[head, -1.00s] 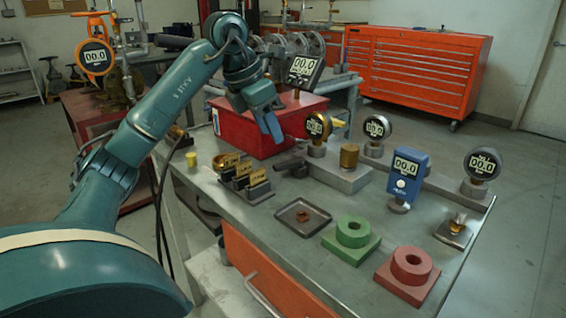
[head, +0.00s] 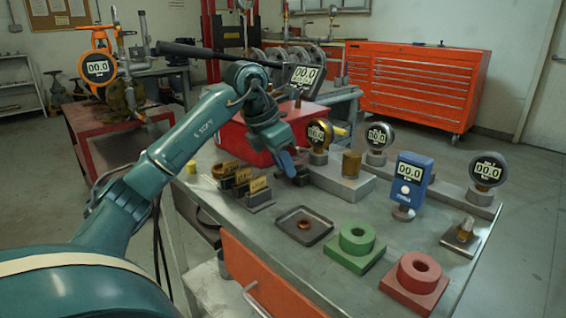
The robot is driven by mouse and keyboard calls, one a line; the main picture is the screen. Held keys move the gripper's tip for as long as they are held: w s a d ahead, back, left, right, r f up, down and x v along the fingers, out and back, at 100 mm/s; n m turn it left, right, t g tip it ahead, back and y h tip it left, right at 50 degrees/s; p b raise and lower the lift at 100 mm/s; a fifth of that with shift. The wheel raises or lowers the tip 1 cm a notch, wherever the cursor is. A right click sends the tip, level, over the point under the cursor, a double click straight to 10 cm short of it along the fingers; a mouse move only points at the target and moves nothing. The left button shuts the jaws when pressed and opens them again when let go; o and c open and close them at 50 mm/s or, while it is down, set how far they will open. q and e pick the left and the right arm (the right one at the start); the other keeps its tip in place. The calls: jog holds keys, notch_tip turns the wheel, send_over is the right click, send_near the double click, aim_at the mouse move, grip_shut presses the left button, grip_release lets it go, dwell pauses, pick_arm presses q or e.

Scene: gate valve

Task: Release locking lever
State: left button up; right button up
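My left gripper (head: 288,163) is low in front of the red box (head: 250,137), over the metal workbench (head: 340,207). Its blue fingers point down and overlap in this view, so their opening is hidden. A small dark part (head: 301,176) shows just beside the fingertips; I cannot tell whether they touch it. A long black bar (head: 205,50) runs behind my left arm toward the dark display (head: 304,77). I cannot tell which dark part is the locking lever. My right gripper is out of view.
Brass blocks (head: 243,182) stand left of a shallow tray (head: 303,218). A green block (head: 356,240), a red block (head: 415,280) and a blue gauge (head: 409,178) stand to the right. Round gauges line the back. Bare benchtop lies between the tray and the blue gauge.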

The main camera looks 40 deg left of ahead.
pick_arm(q)
grip_shut()
jog(key=shift+r+p, duration=0.1)
jog(key=shift+p, duration=0.2)
jog(key=shift+s+d+r+n+y+p, duration=0.1)
jog(key=shift+d+n+y+p, duration=0.2)
jog(key=shift+n+p, duration=0.55)
jog(key=shift+d+n, duration=0.15)
jog(key=shift+n, duration=0.2)
jog(key=shift+d+f+n, duration=0.1)
jog(key=shift+f+n, duration=0.1)
jog(key=shift+n, duration=0.1)
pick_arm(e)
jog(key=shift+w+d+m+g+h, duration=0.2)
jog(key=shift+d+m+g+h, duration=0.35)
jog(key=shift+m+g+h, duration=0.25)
pick_arm(q)
jog(key=shift+o, duration=1.7)
grip_release()
